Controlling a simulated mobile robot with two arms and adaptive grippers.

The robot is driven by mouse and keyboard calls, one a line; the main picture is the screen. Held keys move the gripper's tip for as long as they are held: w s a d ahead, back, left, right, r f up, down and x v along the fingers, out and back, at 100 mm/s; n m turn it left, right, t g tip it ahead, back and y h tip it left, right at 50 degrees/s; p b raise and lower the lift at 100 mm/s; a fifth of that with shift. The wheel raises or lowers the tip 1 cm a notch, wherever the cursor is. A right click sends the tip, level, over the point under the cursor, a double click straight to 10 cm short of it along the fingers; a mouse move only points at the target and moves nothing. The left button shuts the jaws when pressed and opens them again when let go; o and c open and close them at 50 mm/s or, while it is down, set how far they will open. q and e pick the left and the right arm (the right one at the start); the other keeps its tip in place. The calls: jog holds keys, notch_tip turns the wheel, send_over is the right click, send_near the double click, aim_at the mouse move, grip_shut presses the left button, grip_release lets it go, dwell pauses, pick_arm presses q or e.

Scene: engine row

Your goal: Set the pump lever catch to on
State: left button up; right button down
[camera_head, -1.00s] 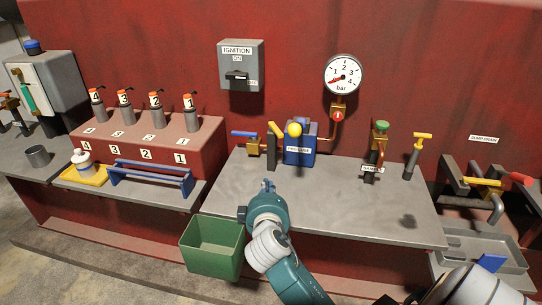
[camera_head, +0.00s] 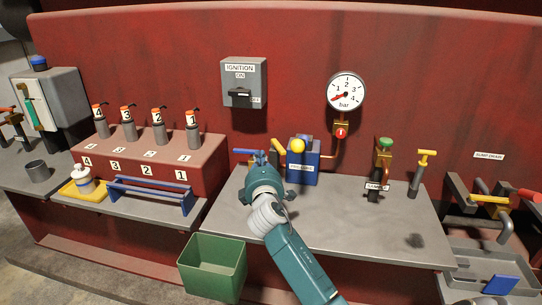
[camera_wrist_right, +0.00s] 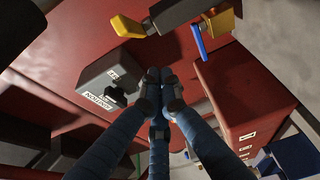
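The pump is a blue block (camera_head: 303,165) with a label too small to read fully, at the back of the grey bench. A yellow ball knob (camera_head: 297,146) shows at its top. A yellow lever (camera_head: 278,146) stands just left of it, partly behind my gripper; it shows in the wrist view (camera_wrist_right: 128,26). I cannot tell which part is the catch. My right gripper (camera_head: 262,158) is left of the pump, in front of the valve with a blue handle (camera_head: 244,151). Its fingers (camera_wrist_right: 160,76) are together and empty. My left gripper is out of view.
The ignition box (camera_head: 243,82) is on the red wall above, the gauge (camera_head: 346,91) to the right. A green-topped lever (camera_head: 384,145) and a yellow-handled tap (camera_head: 422,172) stand right.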

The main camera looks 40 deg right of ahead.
aim_at(278, 146)
jog(key=shift+s+d+p, duration=0.15)
jog(key=shift+s+d, duration=0.2)
jog(key=shift+d, duration=0.5)
jog(key=shift+s+d+p, duration=0.15)
jog(key=shift+s+d, duration=0.2)
jog(key=shift+d, duration=0.45)
jog(key=shift+s+d+n+t+y+p, duration=0.2)
jog(key=shift+d+n+t+y+p, duration=0.15)
jog(key=shift+y+p, duration=0.2)
jog(key=shift+s+d+n+y+p, duration=0.1)
jog(key=shift+n+y+p, duration=0.25)
jog(key=shift+p, duration=0.05)
